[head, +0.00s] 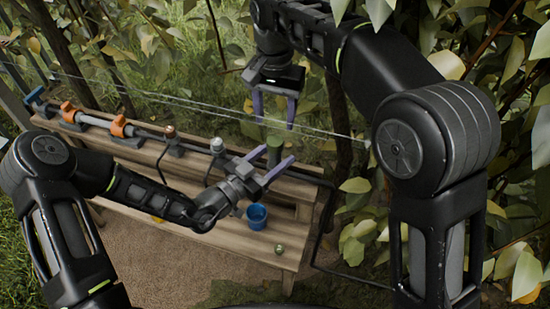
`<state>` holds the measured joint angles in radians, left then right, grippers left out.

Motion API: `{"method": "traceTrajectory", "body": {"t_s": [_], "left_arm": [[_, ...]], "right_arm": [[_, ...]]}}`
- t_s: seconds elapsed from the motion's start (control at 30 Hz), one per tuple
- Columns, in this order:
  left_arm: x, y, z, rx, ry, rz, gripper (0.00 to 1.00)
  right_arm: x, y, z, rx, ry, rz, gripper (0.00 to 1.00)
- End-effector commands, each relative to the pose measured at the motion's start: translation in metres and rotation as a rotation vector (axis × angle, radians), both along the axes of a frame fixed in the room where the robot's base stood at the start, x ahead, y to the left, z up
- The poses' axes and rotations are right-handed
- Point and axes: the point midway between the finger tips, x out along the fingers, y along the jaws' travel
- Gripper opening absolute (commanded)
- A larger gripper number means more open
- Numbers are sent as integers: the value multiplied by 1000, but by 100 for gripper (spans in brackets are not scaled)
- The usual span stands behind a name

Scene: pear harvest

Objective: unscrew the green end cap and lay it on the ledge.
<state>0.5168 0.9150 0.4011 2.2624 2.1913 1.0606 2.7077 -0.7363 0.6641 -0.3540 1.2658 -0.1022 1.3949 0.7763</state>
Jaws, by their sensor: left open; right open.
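A green cylindrical cap (274,151) stands upright near the right end of the wooden bench's upper plank. My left gripper (272,163) is open, with its purple fingers pointing at the cap. One finger passes in front of the cap's lower part and the other lies to its left; I cannot tell whether they touch it. My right gripper (274,111) is open and empty, pointing down above the cap with a gap below its fingertips. The lower front plank of the bench, a ledge (222,236), runs below. What the cap is fixed to is hidden.
A blue cup (257,216) and a small round green object (279,249) stand on the ledge's right part. Orange clamps (118,126) hold a grey pipe (95,121) at the left. Thin wires cross above the bench. Leafy branches (365,205) crowd the right side.

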Motion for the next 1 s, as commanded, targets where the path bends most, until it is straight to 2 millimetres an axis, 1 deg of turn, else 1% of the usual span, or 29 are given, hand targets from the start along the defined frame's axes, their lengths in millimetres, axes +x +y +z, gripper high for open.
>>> {"method": "traceTrajectory", "body": {"t_s": [0.1,0.77,1.0], "left_arm": [[0,0,0,0,0,0,55],[0,0,0,1,-1,0,1],[0,0,0,1,-1,0,0]], "right_arm": [[0,0,0,0,0,0,55],[0,0,0,0,0,0,55],[0,0,0,0,0,0,55]]}}
